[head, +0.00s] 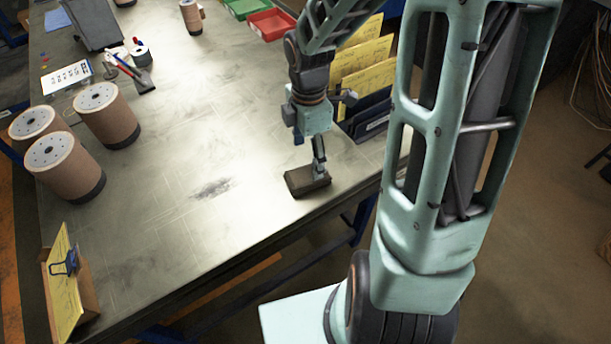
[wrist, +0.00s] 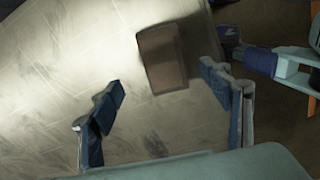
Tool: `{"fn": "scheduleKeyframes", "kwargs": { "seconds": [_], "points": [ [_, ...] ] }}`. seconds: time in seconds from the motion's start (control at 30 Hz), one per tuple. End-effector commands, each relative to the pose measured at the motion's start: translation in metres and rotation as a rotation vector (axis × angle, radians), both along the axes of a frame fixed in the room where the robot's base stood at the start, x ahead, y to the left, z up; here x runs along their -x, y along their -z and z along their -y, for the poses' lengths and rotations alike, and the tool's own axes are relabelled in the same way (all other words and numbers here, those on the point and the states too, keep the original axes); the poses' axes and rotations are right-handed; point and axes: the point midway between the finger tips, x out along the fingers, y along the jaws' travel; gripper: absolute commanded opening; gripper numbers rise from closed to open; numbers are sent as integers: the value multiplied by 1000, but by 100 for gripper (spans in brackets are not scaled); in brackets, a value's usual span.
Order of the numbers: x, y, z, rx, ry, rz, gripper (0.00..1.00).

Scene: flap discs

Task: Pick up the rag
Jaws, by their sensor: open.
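The rag (head: 307,181) is a small brown folded block lying on the metal table near its front right edge. In the wrist view the rag (wrist: 162,58) lies flat, ahead of the fingertips and nearer the right finger. My gripper (head: 318,160) is just above the rag in the head view. In the wrist view my gripper (wrist: 160,82) has its two fingers wide apart with nothing between them. The head view does not show clearly whether a finger touches the rag.
The worktable (head: 190,235) is bare left of the rag. Yellow folders in a dark rack (head: 370,114) stand close behind my gripper on the right. Several brown cylinders (head: 64,166) stand at the left. A clipped yellow pad (head: 65,285) is at the front left. Red (head: 270,24) and green bins are at the back.

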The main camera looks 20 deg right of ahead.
Motion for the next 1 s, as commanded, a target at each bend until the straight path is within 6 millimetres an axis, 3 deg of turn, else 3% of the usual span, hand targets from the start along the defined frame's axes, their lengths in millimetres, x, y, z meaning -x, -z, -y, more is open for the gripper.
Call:
{"fn": "scheduleKeyframes", "kwargs": {
  "seconds": [0.27, 0.5, 0.83, 1.0],
  "points": [
    [4, 25, -2, 0, -2, -2, 71],
    [8, 59, -3, 1, 0, -1, 71],
    [7, 65, -3, 2, 0, 2, 71],
    [7, 65, -3, 2, 0, 2, 52]
  ]
}}
